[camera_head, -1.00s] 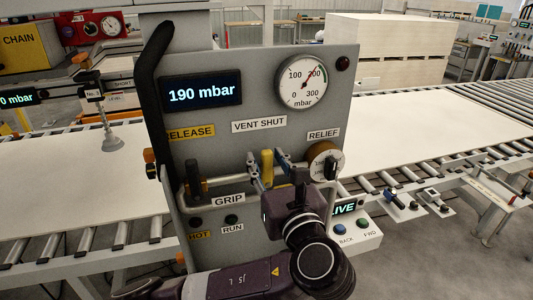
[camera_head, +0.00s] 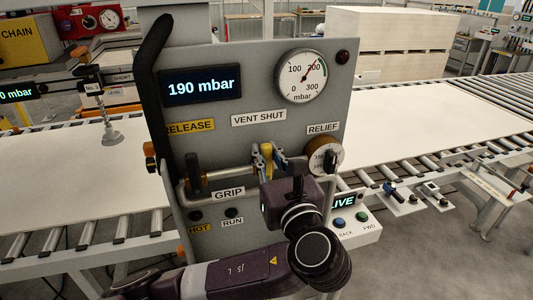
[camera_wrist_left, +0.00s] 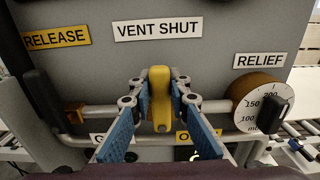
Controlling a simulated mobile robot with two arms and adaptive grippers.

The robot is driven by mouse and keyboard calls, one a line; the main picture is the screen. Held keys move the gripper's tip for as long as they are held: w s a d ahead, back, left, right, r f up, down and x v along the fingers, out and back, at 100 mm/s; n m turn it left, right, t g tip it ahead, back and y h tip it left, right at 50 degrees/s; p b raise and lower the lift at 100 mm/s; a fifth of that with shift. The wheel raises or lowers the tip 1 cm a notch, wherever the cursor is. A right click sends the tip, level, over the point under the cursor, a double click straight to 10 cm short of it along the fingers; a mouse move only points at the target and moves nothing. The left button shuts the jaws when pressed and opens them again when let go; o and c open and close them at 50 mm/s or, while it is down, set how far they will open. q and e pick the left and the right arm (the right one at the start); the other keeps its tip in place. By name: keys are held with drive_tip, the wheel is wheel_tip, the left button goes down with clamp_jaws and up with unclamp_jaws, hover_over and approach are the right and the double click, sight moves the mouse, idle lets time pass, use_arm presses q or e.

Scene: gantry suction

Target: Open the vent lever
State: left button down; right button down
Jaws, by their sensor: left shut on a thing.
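The vent lever is a yellow handle (camera_wrist_left: 160,97) below the "VENT SHUT" label (camera_wrist_left: 158,29) on the grey control panel (camera_head: 262,75). It stands roughly upright in the left wrist view. My left gripper (camera_head: 267,160) is shut on it, with one blue finger pad on each side of the handle in the left wrist view (camera_wrist_left: 160,100). In the head view the lever (camera_head: 266,150) shows between the fingers, its lower part hidden by the gripper. The right gripper is not in view.
A black release lever (camera_head: 192,172) stands left of the vent lever. The relief knob (camera_head: 326,158) is close on the right. A bent metal rail (camera_wrist_left: 100,111) runs across the panel near my fingers. The gauge (camera_head: 302,76) and display (camera_head: 200,87) read about 190 mbar.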

use_arm(q)
drive_tip(key=m, duration=0.1)
drive_tip(key=d+m, duration=0.1)
drive_tip(key=m, duration=0.1)
drive_tip(key=shift+w+d, duration=0.25)
drive_tip(key=shift+w+d+f+m, duration=0.15)
drive_tip(key=shift+d+m, duration=0.1)
drive_tip(key=shift+m, duration=0.4)
drive_tip(key=shift+d+f+m, duration=0.15)
drive_tip(key=shift+d+m, duration=0.15)
drive_tip(key=shift+m, duration=0.4)
drive_tip(key=shift+w+d+f+m, duration=0.15)
drive_tip(key=shift+d+m, duration=0.1)
drive_tip(key=shift+m, duration=0.4)
drive_tip(key=c, duration=1.8)
unclamp_jaws()
drive_tip(key=shift+s, duration=0.1)
